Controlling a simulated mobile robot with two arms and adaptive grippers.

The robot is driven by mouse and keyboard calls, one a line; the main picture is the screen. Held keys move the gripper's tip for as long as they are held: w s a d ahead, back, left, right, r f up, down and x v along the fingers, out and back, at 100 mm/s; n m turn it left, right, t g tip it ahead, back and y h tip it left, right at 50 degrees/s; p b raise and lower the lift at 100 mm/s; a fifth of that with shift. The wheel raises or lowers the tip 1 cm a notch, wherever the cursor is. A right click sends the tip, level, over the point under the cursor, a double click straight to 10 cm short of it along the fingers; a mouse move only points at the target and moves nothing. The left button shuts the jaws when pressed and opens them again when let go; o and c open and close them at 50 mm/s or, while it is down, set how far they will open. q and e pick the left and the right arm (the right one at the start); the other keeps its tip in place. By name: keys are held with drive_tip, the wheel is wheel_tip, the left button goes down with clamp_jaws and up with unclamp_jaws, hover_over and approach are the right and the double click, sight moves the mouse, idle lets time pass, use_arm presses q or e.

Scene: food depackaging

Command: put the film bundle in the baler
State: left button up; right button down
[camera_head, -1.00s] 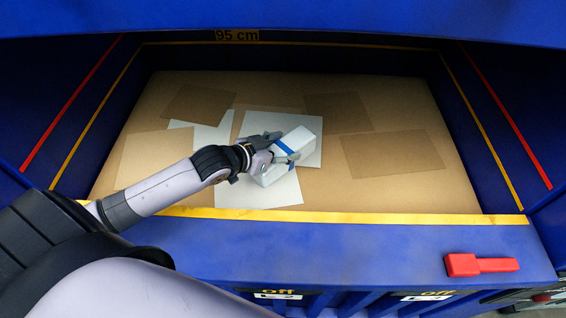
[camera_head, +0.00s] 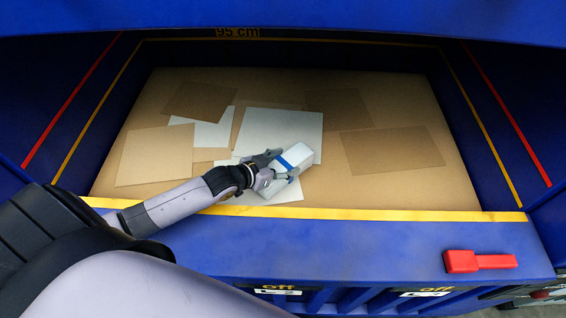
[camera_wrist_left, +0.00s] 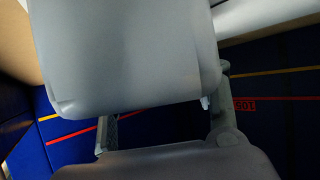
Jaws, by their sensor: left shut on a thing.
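The film bundle (camera_head: 298,154) is a whitish block with a blue strap across it. It is inside the blue baler (camera_head: 330,238), over the cardboard-covered floor near the front edge. My left gripper (camera_head: 281,168) is shut on the bundle around its strap. I cannot tell whether the bundle touches the sheets under it. In the left wrist view, large grey surfaces and gripper links (camera_wrist_left: 221,110) fill most of the picture, and the hold on the bundle is not clear there. My right gripper is not in view.
Flat brown and white sheets lie on the cardboard floor (camera_head: 330,82). Blue side walls with red and yellow lines enclose the chamber. A yellow strip (camera_head: 400,214) marks the front sill, and a red handle (camera_head: 480,261) sits on the front panel at right.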

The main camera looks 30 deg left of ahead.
use_arm(q)
drive_tip(key=o, duration=1.2)
drive_tip(key=shift+r, duration=0.2)
drive_tip(key=shift+s+a, duration=0.1)
drive_tip(key=shift+s, duration=0.25)
drive_tip(key=v, duration=0.6)
drive_tip(key=shift+b, duration=0.3)
drive_tip(key=shift+s+a+r, duration=0.1)
drive_tip(key=shift+s+r, duration=0.15)
drive_tip(key=shift+r, duration=0.05)
drive_tip(key=shift+r, duration=0.1)
